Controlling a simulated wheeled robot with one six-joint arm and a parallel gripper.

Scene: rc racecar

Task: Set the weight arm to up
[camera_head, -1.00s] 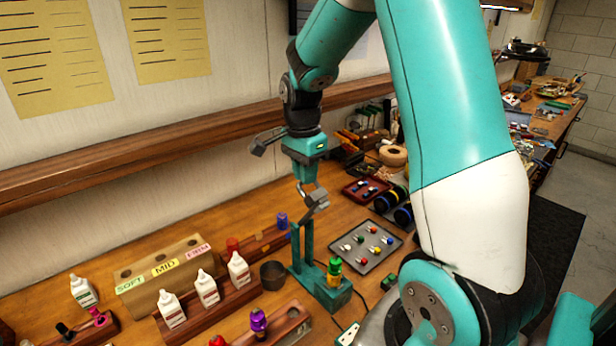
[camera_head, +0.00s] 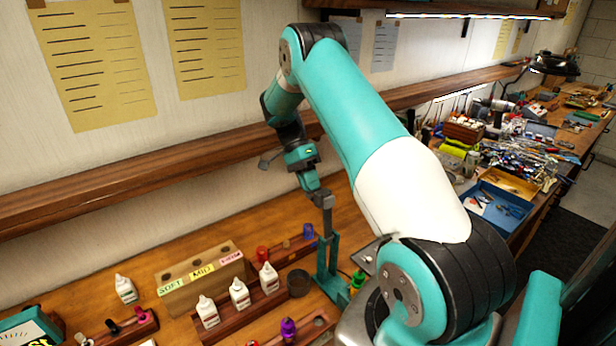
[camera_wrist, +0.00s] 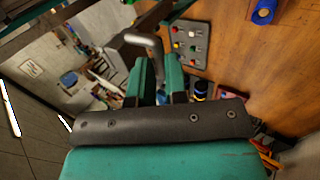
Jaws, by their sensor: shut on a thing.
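The weight arm is the small grey piece (camera_head: 326,212) at the top of the slim teal stand (camera_head: 321,262) on the bench in the head view. It looks roughly upright, in line with the post. My gripper (camera_head: 321,196) is at its top end and closed on it. In the wrist view my two teal fingers (camera_wrist: 157,82) reach up the picture, with the grey bent end of the weight arm (camera_wrist: 143,42) at their tips. The exact contact is partly hidden by the fingers.
White bottles (camera_head: 240,294) stand in a wooden rack left of the stand, next to a dark cup (camera_head: 298,284). A grey tray of coloured pieces (camera_wrist: 188,44) lies nearby. A wooden shelf (camera_head: 150,168) runs along the wall.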

